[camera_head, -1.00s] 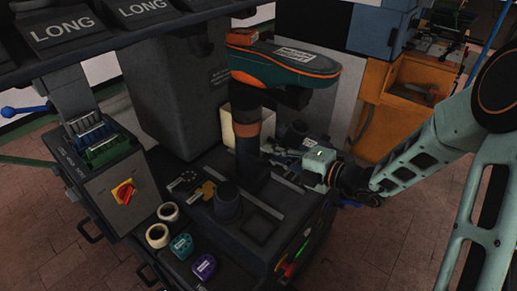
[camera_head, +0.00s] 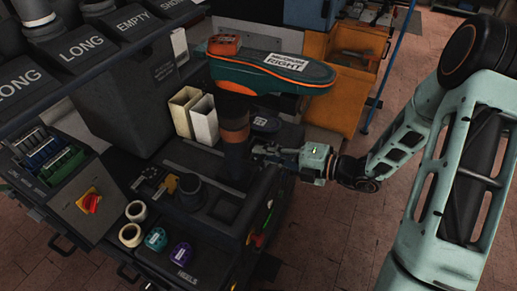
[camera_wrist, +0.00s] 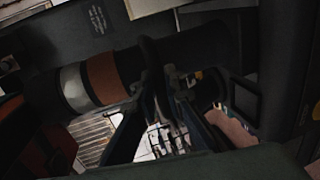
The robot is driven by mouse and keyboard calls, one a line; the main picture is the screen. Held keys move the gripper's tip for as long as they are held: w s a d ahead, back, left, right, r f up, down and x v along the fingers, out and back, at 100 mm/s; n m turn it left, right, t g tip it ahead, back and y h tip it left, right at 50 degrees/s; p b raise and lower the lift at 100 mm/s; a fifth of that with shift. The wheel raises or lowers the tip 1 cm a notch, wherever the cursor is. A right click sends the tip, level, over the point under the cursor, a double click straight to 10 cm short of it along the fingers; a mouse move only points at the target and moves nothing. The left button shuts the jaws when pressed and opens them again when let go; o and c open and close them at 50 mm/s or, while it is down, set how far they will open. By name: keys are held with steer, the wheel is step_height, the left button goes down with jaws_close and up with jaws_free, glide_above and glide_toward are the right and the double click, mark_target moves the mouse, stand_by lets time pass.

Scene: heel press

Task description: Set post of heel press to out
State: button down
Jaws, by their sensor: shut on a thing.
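The post (camera_head: 235,135) of the heel press stands upright, dark with a brown-orange band. On top sits a green and orange shoe-shaped piece (camera_head: 270,77) labelled RIGHT. In the wrist view the post (camera_wrist: 104,78) lies across the picture, with a silver ring beside the brown band. My gripper (camera_head: 254,156) reaches in from the right at the post's lower part. In the wrist view my fingers (camera_wrist: 164,76) are shut at the dark section below the band. The exact contact is dark and partly hidden by the fingers.
A dark round knob (camera_head: 190,190), tape rolls (camera_head: 131,235) and coloured spools (camera_head: 180,254) are at the front left. Open floor lies at the right.

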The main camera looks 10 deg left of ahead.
steer(key=shift+d+f, duration=0.15)
steer(key=shift+d, duration=0.1)
steer(key=c, duration=2.1)
jaws_free()
steer(key=shift+s+d, duration=0.1)
steer(key=shift+d, duration=0.05)
steer(key=shift+o, duration=0.6)
steer(key=v, duration=1.2)
